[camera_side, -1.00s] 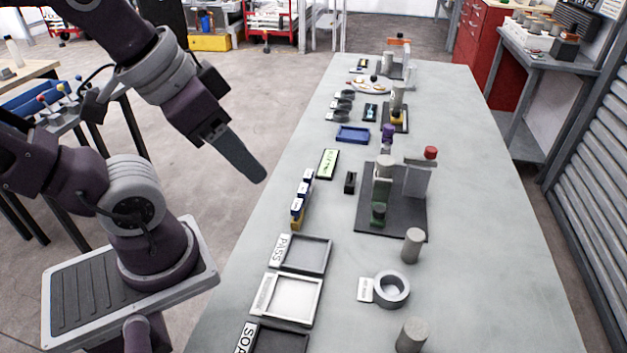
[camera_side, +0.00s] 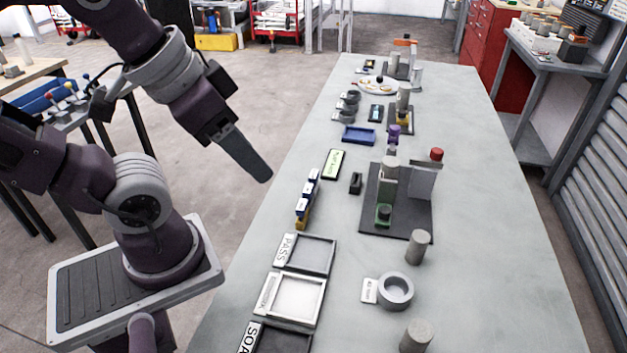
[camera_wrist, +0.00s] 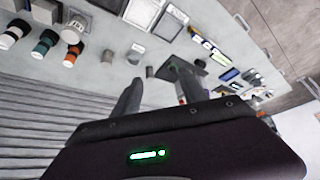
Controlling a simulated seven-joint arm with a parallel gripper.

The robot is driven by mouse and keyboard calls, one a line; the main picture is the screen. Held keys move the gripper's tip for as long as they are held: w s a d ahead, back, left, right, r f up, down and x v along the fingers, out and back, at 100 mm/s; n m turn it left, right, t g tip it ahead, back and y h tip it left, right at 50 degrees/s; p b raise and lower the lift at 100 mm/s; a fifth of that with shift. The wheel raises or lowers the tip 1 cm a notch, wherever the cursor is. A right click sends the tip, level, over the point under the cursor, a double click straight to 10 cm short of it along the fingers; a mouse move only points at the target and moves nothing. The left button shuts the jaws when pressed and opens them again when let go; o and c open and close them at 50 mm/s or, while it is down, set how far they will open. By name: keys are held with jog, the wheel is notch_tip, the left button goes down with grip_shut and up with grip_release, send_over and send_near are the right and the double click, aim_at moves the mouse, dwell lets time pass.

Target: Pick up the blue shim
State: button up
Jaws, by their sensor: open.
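No part can be told for certain as the blue shim. The closest match is a row of small blue blocks with white labels (camera_side: 307,197), with yellow at its near end, near the table's left edge in the side view. A similar blue and yellow row (camera_wrist: 207,44) shows small in the wrist view. My gripper (camera_side: 264,176) hangs left of the table edge, apart from the row and higher up.
A blue tray (camera_side: 358,143) lies farther back. A dark plate (camera_side: 408,224) carries an upright fixture with a red knob. The PASS tray (camera_side: 313,268) and other trays lie nearer. A ring (camera_side: 397,290) and grey cylinders (camera_side: 418,246) stand on the right. The table's right side is mostly clear.

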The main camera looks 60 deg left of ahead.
jog(key=shift+c, duration=0.7)
jog(key=m+g, duration=0.5)
jog(key=m, duration=0.3)
send_over(314, 173)
jog(key=d, duration=0.1)
notch_tip(314, 173, down, 20)
jog(key=shift+s+d, duration=0.1)
jog(key=shift+s, duration=0.05)
jog(key=f, duration=0.1)
jog(key=a+f+m, duration=0.1)
jog(key=f, duration=0.1)
jog(key=shift+a+g, duration=0.2)
jog(key=shift+g, duration=0.1)
notch_tip(314, 173, down, 7)
jog(key=shift+d+r, duration=0.1)
jog(key=shift+r, duration=0.05)
jog(key=c, duration=0.9)
